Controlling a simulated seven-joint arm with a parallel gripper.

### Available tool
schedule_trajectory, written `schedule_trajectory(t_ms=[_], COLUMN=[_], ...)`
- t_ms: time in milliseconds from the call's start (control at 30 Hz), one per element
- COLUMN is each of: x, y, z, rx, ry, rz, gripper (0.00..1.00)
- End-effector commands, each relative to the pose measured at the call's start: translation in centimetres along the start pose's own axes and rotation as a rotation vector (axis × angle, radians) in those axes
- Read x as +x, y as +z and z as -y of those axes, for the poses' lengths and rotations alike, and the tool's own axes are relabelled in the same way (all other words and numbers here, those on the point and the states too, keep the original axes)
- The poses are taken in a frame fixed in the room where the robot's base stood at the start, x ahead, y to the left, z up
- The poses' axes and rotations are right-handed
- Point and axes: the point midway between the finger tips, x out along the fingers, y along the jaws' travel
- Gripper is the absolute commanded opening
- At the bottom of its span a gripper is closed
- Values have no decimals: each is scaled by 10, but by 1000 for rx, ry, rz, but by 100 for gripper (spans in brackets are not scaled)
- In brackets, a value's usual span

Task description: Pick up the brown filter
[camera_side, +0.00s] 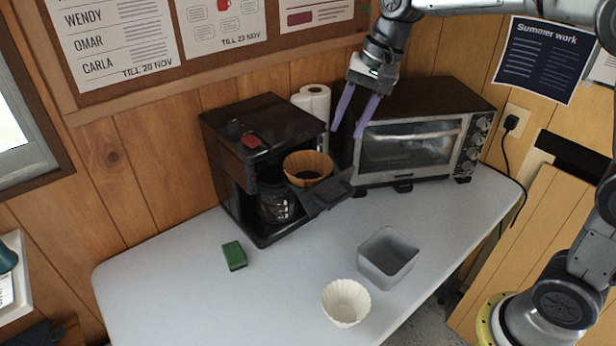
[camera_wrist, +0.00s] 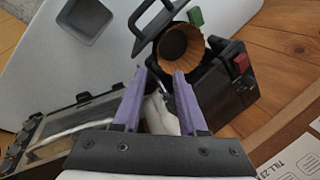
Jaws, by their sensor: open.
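The brown filter (camera_side: 308,167) is a fluted paper cup. It sits in the swung-out basket at the front of the black coffee maker (camera_side: 262,120). In the wrist view the brown filter (camera_wrist: 181,46) shows its open mouth beyond my fingertips. My gripper (camera_side: 352,118) is open and empty, with two purple fingers pointing down. It is above and to the right of the filter, near the front of the toaster oven. In the wrist view my gripper (camera_wrist: 160,72) has its fingers apart with nothing between the tips.
A white filter (camera_side: 346,302) and a grey square tub (camera_side: 388,257) stand on the table's front right. A green block (camera_side: 234,256) lies in front of the coffee maker. The toaster oven (camera_side: 412,140) and a paper roll (camera_side: 313,101) stand behind. The table's left part is clear.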

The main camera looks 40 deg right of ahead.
Motion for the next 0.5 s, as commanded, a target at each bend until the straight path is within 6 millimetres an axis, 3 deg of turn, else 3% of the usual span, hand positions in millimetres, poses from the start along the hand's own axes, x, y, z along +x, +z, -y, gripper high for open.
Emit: schedule_trajectory(t_ms=[100,500], x=[20,57], y=[1,-2], z=[0,-2], rx=[-1,-1], ry=[2,3], rz=[2,2], gripper=[41,41])
